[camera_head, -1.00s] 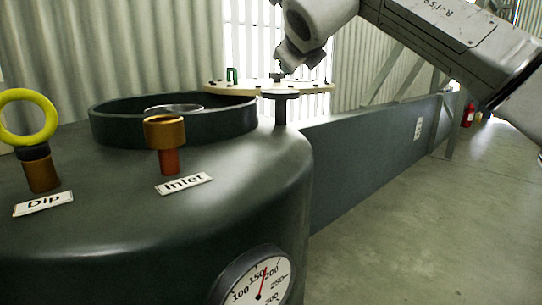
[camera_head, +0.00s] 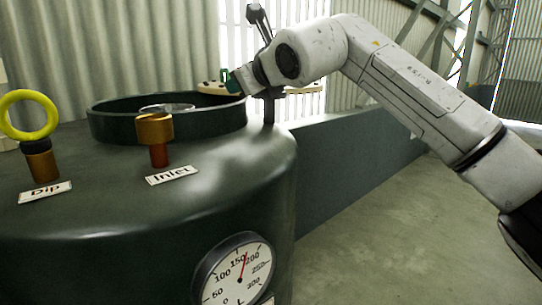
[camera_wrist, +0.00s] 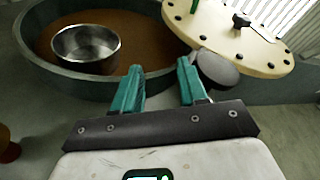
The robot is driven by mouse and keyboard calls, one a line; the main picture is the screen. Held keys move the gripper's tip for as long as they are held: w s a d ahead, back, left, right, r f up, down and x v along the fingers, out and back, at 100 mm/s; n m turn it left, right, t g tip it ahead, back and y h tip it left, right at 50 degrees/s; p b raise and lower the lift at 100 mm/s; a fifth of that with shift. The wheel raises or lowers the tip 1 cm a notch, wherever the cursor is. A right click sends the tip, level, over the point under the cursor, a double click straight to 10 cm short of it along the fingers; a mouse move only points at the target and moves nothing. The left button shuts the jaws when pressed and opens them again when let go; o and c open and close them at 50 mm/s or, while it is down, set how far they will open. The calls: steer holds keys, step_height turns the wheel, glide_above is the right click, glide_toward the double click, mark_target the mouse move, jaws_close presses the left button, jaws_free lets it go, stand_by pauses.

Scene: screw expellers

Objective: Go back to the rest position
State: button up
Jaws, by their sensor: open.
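My gripper (camera_wrist: 160,88) shows in the wrist view with its two teal fingers apart and nothing between them. The fingers point toward the rim of the tank's round opening (camera_wrist: 60,82) and the pivot post of its lid. In the head view my gripper (camera_head: 232,82) is beside the lid (camera_head: 213,86), in front of or over its edge; I cannot tell whether it touches. The pale lid (camera_wrist: 240,30) is swung aside from the opening, with dark bolts around its edge. A metal bowl (camera_wrist: 86,45) sits inside the opening, over brown contents.
The dark tank (camera_head: 150,230) fills the left. On its top are a yellow-ringed dip handle (camera_head: 28,115) and a brass inlet cap (camera_head: 155,130). A dial gauge (camera_head: 235,270) is on its front. A low dark wall (camera_head: 350,165) runs behind; the floor (camera_head: 390,240) at right is clear.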

steer(key=s+a+r+m+g+y, duration=0.1)
steer(key=s+a+r+m+y, duration=0.1)
steer(key=s+a+y, duration=0.55)
steer(key=s+d+r+m+t+y+p, duration=0.25)
steer(key=d+m+t, duration=0.45)
steer(key=d+m, duration=0.35)
steer(key=d+f+m+t+h, duration=0.3)
steer(key=d+f+m+h, duration=1.4)
steer(key=d+m+h, duration=0.7)
steer(key=s+d+f+m+g, duration=0.2)
steer(key=s+f+m+g, duration=0.1)
steer(key=f, duration=0.5)
steer(key=s+d+f+m+g+p, duration=0.1)
steer(key=s+d+f+m+g, duration=0.2)
steer(key=f, duration=0.5)
steer(key=s+d+f+m+g, duration=0.2)
steer(key=s+f+m+g, duration=0.15)
steer(key=f, duration=0.55)
steer(key=s+f+g+y, duration=0.4)
steer(key=s+f+g, duration=0.3)
steer(key=s+f, duration=0.95)
steer(key=s+f+g+y, duration=0.1)
steer(key=s+g, duration=0.1)
steer(key=s, duration=0.6)
steer(key=s+a+f+m+g+y+p, duration=0.1)
steer(key=s+f+g, duration=0.1)
steer(key=s, duration=0.5)
steer(key=shift+s+a+g, duration=0.15)
steer(key=shift+s+g, duration=0.2)
steer(key=shift+g, duration=0.1)
